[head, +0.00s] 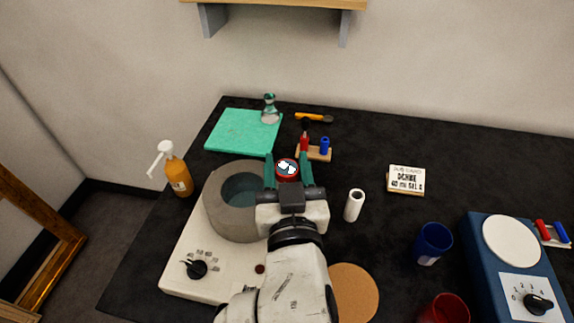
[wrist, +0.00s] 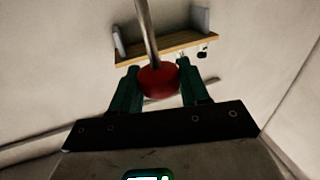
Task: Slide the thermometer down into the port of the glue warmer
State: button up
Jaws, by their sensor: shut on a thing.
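The thermometer shows its red-rimmed round head with a black and white face (head: 287,168) between the green fingers of my gripper (head: 288,158). In the wrist view the red head (wrist: 158,82) sits between both fingers of my gripper (wrist: 159,70), and a thin metal stem runs from it toward the top of the picture. My gripper is shut on the thermometer. The glue warmer has a grey round pot (head: 222,214) on a white base (head: 178,270). My gripper is at the pot's right side in the head view. I cannot make out the port; my arm hides part of the base.
An orange pump bottle (head: 178,175) stands left of the pot. A green mat (head: 240,132) and a small wooden rack (head: 314,154) lie behind. To the right are a white cylinder (head: 354,205), a sign (head: 406,180), a blue cup (head: 433,243) and a blue hotplate (head: 490,270).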

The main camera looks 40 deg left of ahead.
jog(key=shift+f+b, duration=1.25)
jog(key=shift+f, duration=0.25)
jog(key=o, duration=1.1)
jog(key=b+v, duration=0.1)
jog(key=v, duration=0.9)
jog(key=shift+s+d, duration=0.25)
